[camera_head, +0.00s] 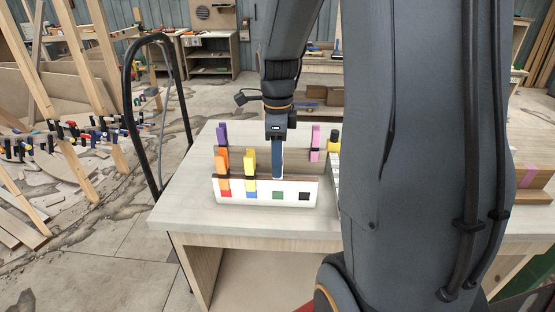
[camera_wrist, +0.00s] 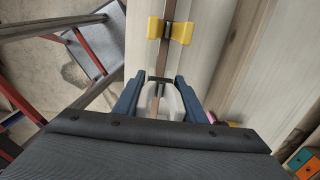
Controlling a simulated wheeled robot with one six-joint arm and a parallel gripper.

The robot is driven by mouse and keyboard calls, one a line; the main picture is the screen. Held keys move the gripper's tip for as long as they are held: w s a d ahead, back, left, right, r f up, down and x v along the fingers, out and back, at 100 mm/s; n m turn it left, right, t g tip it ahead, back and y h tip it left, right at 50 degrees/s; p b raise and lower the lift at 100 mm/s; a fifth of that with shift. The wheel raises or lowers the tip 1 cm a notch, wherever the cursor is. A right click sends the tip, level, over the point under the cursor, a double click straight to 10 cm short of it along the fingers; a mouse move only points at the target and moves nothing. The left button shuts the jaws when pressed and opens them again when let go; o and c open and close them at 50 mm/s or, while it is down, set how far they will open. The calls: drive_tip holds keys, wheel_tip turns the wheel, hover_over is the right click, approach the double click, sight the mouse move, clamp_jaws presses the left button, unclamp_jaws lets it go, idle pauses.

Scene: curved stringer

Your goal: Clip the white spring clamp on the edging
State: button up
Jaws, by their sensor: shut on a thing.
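My gripper (camera_wrist: 158,88) is shut on the white spring clamp (camera_wrist: 166,103), whose pale body shows between the blue fingers in the wrist view. In the head view my gripper (camera_head: 278,175) points down at the rack on the table, with a sliver of white beside the finger. In the wrist view a thin brown edging strip (camera_wrist: 168,12) runs along pale wood towards the held clamp. A yellow clamp (camera_wrist: 170,31) sits across that strip, ahead of my gripper. Whether the white clamp's jaws touch the edging cannot be told.
A white-fronted rack (camera_head: 234,187) with coloured squares stands on the pale table (camera_head: 185,215). Orange (camera_head: 222,163), yellow (camera_head: 250,165), purple (camera_head: 222,134) and pink (camera_head: 315,137) clamps stand near my gripper. A black hoop rail (camera_head: 128,90) is left of the table. My arm hides the table's right part.

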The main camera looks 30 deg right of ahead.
drive_tip(key=shift+f, duration=0.35)
idle(0.3)
drive_tip(key=shift+f+b, duration=0.35)
drive_tip(key=shift+f, duration=0.55)
drive_tip(key=shift+f, duration=0.1)
drive_tip(key=shift+f, duration=0.45)
drive_tip(key=shift+f, duration=0.1)
drive_tip(key=shift+f+b, duration=0.3)
drive_tip(key=shift+f, duration=0.15)
drive_tip(key=o, duration=1.3)
drive_tip(key=shift+o, duration=0.2)
drive_tip(key=shift+r, duration=0.15)
